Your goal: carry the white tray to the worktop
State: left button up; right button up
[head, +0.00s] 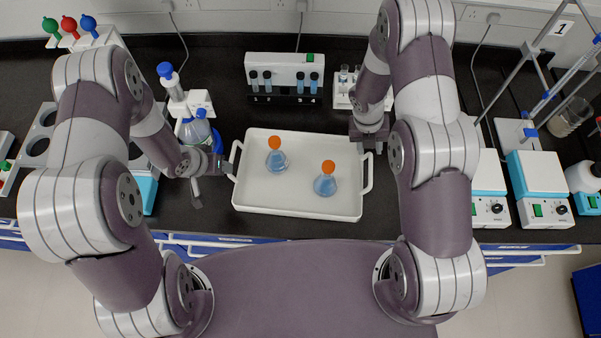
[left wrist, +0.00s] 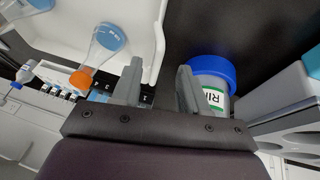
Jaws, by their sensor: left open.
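The white tray (head: 290,207) lies on the black worktop in the middle of the head view, with a loop handle at each end. Two flasks with blue liquid and orange stoppers (head: 277,160) (head: 326,182) stand in it. My left gripper (head: 218,176) is open and empty beside the tray's left handle. In the left wrist view, its two fingers (left wrist: 158,92) are apart, with the tray's edge (left wrist: 157,40) beyond them. My right gripper (head: 369,149) points down near the top of the right handle (head: 369,175); its fingers look apart, with nothing seen between them.
A blue-capped bottle (left wrist: 212,70) stands close to my left gripper's finger in the left wrist view. A tube rack (head: 285,85) stands behind the tray. Hotplate stirrers (head: 540,180) are at the right. The worktop's front edge runs just before the tray.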

aim_at(370, 158)
pick_arm(q)
jog(key=x, duration=0.7)
jog(key=shift+w+d+f, duration=0.1)
jog(key=shift+w+f, duration=0.05)
jog(key=shift+f, duration=0.05)
pick_arm(e)
jog(key=x, duration=0.7)
jog(key=shift+f, duration=0.3)
pick_arm(q)
grip_shut()
pick_arm(e)
grip_shut()
pick_arm(q)
jog(key=shift+r, duration=0.1)
pick_arm(e)
jog(key=shift+r, duration=0.1)
